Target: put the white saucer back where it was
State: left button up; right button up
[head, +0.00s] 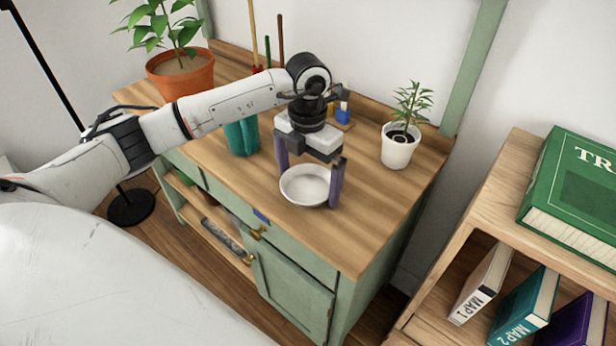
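The white saucer (305,190), a shallow round dish, is at the wooden top of the green cabinet (345,225), near its front edge. It looks level and empty. My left gripper (310,184) points down over it, with its two purple-grey fingers wide apart at opposite sides of the rim. The right-hand finger overlaps the rim in the picture. Whether the fingers press on the saucer, and whether it rests on the wood, I cannot tell. My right gripper is not in view.
A white pot with a plant (398,150) stands right of the gripper. A teal container (241,136) is to the left, a terracotta pot (180,75) at the back left. A blue and yellow item (342,113) sits behind. A bookshelf (480,215) is at right.

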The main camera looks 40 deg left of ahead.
aim_at(308, 189)
pick_arm(q)
jog(key=shift+r, duration=0.1)
notch_tip(308, 189, up, 12)
dwell(0.5)
